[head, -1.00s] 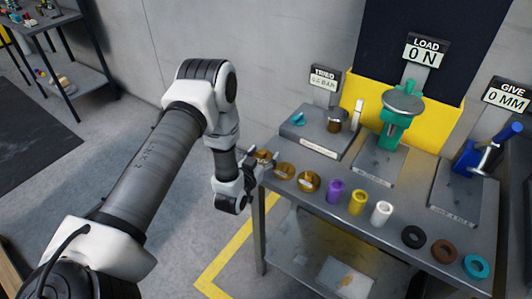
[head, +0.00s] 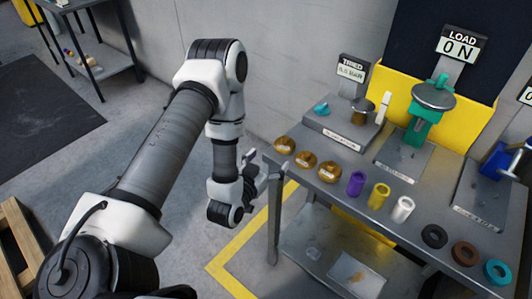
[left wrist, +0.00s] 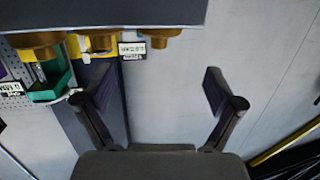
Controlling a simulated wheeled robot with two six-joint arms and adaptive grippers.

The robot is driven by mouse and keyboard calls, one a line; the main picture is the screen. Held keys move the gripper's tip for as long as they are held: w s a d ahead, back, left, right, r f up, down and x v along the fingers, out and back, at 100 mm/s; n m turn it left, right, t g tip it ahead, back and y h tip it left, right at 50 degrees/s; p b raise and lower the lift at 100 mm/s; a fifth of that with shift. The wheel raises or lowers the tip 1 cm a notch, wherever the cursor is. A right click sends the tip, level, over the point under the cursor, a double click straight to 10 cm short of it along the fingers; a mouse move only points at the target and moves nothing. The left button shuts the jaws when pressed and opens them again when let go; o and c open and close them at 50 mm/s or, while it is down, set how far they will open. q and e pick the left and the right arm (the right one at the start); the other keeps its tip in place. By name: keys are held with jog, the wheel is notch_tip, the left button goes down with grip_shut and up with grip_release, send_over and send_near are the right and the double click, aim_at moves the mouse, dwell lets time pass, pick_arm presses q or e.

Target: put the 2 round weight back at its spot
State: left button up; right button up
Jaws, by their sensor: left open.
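Three brass round weights sit in a row at the table's left end in the head view: one at the far left (head: 284,145), a middle one (head: 305,159) and a right one (head: 329,171). Their labels are too small to read, so I cannot tell which is the 2. My left gripper (head: 266,166) is open and empty, just off the table's left edge beside the weights. In the left wrist view, its spread fingers (left wrist: 157,95) hold nothing, and brass weights (left wrist: 98,43) show along the top. My right gripper is not in view.
The grey table (head: 340,194) also holds a purple cylinder (head: 356,183), a yellow one (head: 379,195), a white one (head: 402,208) and several rings. Open floor lies left of the table.

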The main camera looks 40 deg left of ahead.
pick_arm(q)
jog(key=s+d+f+m+g+h, duration=0.25)
jog(key=s+d+f+g, duration=0.55)
jog(key=s+f, duration=0.4)
jog(key=s+d+f+g, duration=0.1)
jog(key=s+f+g, duration=0.1)
jog(key=s+g, duration=0.2)
jog(key=s+d+f+g, duration=0.1)
jog(key=s+f+g, duration=0.2)
jog(key=s, duration=0.6)
jog(key=shift+f+n+g, duration=0.2)
jog(key=shift+n+g, duration=0.25)
jog(key=shift+g, duration=0.05)
jog(key=shift+h, duration=0.25)
